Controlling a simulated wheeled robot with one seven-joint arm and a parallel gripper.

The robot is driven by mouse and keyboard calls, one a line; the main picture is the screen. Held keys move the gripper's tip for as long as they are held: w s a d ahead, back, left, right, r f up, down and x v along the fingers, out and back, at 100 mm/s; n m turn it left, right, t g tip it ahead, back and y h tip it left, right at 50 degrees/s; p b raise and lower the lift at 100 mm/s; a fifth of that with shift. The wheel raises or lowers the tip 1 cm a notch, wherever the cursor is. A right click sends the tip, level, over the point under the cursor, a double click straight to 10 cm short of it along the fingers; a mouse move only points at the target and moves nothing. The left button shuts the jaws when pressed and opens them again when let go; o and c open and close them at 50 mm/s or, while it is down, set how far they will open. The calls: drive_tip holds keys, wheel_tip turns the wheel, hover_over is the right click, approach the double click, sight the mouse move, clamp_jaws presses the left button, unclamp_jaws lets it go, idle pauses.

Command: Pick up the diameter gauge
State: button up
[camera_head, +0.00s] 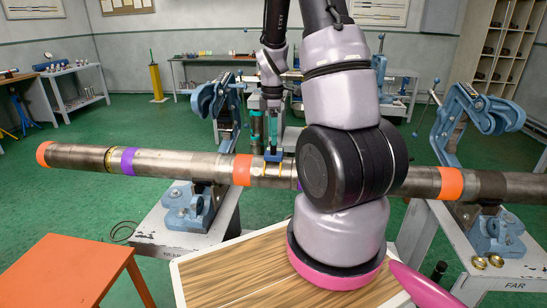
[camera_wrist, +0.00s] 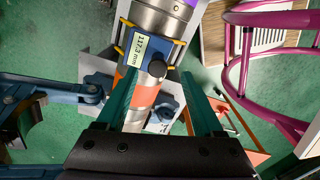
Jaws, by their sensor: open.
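The diameter gauge (camera_head: 273,157) is a small blue body with yellow legs, sitting on the long steel pipe (camera_head: 215,166) just right of an orange band. In the wrist view the gauge (camera_wrist: 147,50) shows a label reading 117.3 mm and a black knob (camera_wrist: 157,69). Its yellow legs straddle the pipe. My gripper (camera_head: 265,138) is above the gauge in the head view. In the wrist view its two teal fingers (camera_wrist: 160,76) are spread apart and empty, with the knob between their tips in the picture. Contact with the gauge cannot be told.
Blue pipe vises (camera_head: 190,205) on grey stands hold the pipe at left and right. An orange table (camera_head: 65,270) is at front left. A wooden-topped surface (camera_head: 235,270) lies in front of the pipe. Brass rings (camera_head: 487,262) rest on the right stand. Green floor is open at left.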

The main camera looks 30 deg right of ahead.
sight(274, 154)
drive_tip(key=f, duration=0.4)
drive_tip(key=shift+w+d+f, duration=0.1)
drive_tip(key=shift+d+f, duration=0.1)
drive_tip(key=shift+d, duration=0.1)
clamp_jaws()
idle(1.1)
